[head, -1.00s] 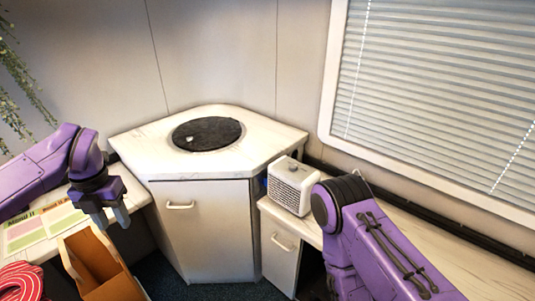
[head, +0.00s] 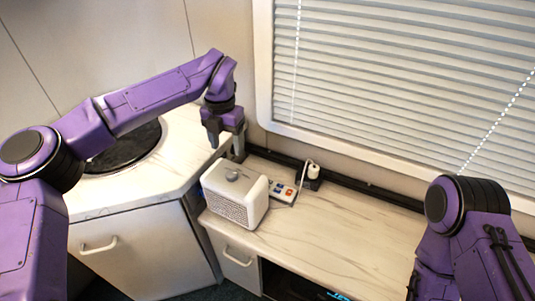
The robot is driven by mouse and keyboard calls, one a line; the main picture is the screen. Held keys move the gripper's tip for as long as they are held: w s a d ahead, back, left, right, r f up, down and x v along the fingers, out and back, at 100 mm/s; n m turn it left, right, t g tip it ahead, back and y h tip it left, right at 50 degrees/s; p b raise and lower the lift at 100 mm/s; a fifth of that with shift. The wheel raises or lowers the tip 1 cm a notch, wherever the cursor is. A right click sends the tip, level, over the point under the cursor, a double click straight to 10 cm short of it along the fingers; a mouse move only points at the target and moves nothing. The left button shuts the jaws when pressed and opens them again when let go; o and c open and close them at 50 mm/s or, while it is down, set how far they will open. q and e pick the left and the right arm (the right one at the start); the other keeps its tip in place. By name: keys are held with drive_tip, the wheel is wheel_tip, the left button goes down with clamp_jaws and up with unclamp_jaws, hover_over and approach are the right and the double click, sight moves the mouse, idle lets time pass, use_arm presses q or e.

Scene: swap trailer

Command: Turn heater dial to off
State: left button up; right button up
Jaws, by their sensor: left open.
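The heater (head: 240,207) is a small white box with a grille on its front. It stands on the light marble-look counter, at the centre of the head view. Its dial (head: 232,174) is a grey round knob on the top face; which setting it points to is too small to tell. My left gripper (head: 227,149) is open and empty, pointing down behind and above the heater, apart from the dial in the picture. My right arm shows at the lower right, but its gripper is not in view.
A corner cabinet (head: 150,240) with a black round top inset stands left. The counter (head: 340,240) to the right is clear. Window blinds rise behind.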

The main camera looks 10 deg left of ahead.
use_arm(q)
drive_tip(key=p, duration=0.2)
hover_over(231, 173)
drive_tip(key=f, duration=0.5)
drive_tip(key=shift+s+a+f, duration=0.1)
drive_tip(key=shift+s+a, duration=0.1)
drive_tip(key=shift+s, duration=0.1)
drive_tip(key=f, duration=0.4)
drive_tip(key=shift+w+d+f, duration=0.2)
drive_tip(key=shift+w+d, duration=0.2)
drive_tip(key=shift+f, duration=0.25)
drive_tip(key=shift+s+a, duration=0.15)
drive_tip(key=shift+a, duration=0.1)
drive_tip(key=c, duration=1)
